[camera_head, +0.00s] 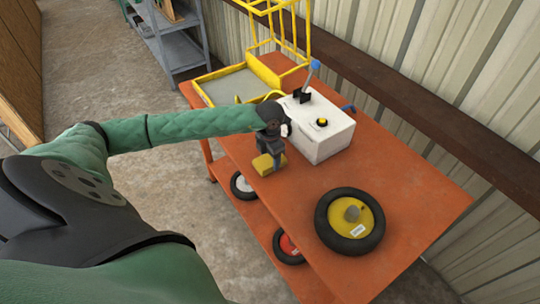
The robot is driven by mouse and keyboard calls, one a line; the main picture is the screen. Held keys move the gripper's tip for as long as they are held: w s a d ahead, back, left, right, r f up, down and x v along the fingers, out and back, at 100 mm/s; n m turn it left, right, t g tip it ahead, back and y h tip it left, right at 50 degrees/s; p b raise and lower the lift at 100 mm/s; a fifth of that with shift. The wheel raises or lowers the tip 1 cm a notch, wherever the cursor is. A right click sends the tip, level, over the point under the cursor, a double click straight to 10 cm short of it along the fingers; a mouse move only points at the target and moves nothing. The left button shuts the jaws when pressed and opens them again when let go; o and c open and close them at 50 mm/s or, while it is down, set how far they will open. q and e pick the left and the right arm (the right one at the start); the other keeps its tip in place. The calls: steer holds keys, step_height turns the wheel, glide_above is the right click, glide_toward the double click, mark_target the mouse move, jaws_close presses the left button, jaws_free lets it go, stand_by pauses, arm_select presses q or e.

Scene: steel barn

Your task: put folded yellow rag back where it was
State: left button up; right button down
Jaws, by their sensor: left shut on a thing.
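The folded yellow rag (263,164) is a small yellow block near the left edge of the orange table (425,185). My left gripper (269,153) points down and is shut on the rag. The gripper hides part of the rag's top. I cannot tell whether the rag touches the tabletop or hangs just above it. My right gripper does not show.
A white box (325,140) with a yellow knob stands right beside my left gripper. A yellow wire-frame carrier (210,78) is at the table's far end. A black wheel with yellow hub (326,228) lies nearer. Wheels sit on the lower shelf. Grey shelving (180,45) stands beyond.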

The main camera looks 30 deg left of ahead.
mark_target(270, 158)
arm_select(q)
steer(key=shift+f, duration=0.1)
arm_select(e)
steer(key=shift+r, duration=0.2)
arm_select(q)
steer(key=o, duration=0.9)
steer(key=shift+o, duration=0.2)
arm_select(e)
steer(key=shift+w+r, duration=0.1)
arm_select(q)
steer(key=shift+r, duration=0.35)
steer(key=shift+r+b, duration=0.3)
steer(key=shift+b, duration=0.05)
step_height(270, 158, up, 11)
steer(key=b, duration=0.4)
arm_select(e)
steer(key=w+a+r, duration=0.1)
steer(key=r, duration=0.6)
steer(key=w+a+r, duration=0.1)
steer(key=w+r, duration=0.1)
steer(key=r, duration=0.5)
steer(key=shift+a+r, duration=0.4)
